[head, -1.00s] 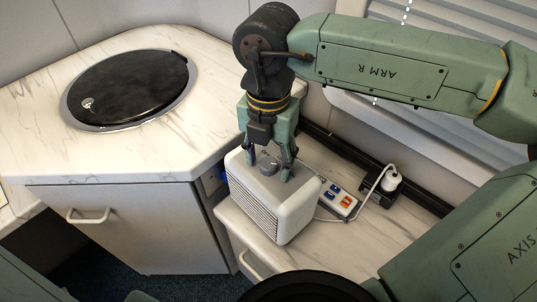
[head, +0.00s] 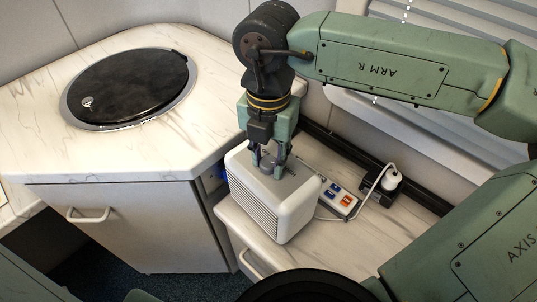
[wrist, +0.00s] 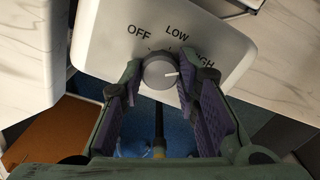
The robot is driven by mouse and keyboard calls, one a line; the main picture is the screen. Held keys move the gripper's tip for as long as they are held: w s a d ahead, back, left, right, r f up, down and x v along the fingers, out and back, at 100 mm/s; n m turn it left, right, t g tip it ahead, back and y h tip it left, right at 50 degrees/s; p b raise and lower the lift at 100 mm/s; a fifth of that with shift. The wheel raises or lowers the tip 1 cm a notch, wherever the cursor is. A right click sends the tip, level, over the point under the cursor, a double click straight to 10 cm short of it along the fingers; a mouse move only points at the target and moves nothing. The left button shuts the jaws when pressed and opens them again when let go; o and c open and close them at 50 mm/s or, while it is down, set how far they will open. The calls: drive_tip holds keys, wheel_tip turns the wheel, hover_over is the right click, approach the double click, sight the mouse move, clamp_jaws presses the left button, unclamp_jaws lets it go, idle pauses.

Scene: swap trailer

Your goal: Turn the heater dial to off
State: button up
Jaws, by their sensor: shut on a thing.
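The heater (head: 262,212) is a white box with a slatted front, standing upright on the low counter. Its grey round dial (wrist: 157,74) is on the top face, beside the printed words OFF, LOW and HIGH. The dial's white mark points right in the wrist view, on the HIGH side and away from OFF. My gripper (head: 268,163) comes down from above, its two fingers closed in on opposite sides of the dial. The wrist view shows the fingertips (wrist: 160,75) at the dial's left and right edges. The finger partly covers the lettering near HIGH.
A power strip (head: 339,199) with coloured switches lies right of the heater, and a white plug with a cable (head: 392,180) sits beyond it. A higher marble counter (head: 165,150) with a round black lid (head: 130,85) stands to the left. Window blinds are behind my arm.

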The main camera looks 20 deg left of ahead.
drive_tip(key=shift+f, duration=0.1)
drive_tip(key=n+b, duration=0.3)
drive_tip(key=b, duration=0.1)
drive_tip(key=shift+f+n, duration=0.15)
drive_tip(key=shift+n, duration=0.15)
drive_tip(key=n+b, duration=0.3)
drive_tip(key=n, duration=0.3)
drive_tip(key=shift+b, duration=0.35)
drive_tip(key=n+b, duration=0.2)
drive_tip(key=n, duration=0.4)
drive_tip(key=shift+n, duration=0.4)
drive_tip(key=n+b, duration=0.1)
drive_tip(key=n, duration=0.4)
drive_tip(key=shift+r, duration=0.2)
drive_tip(key=shift+n, duration=0.3)
drive_tip(key=o, duration=1.2)
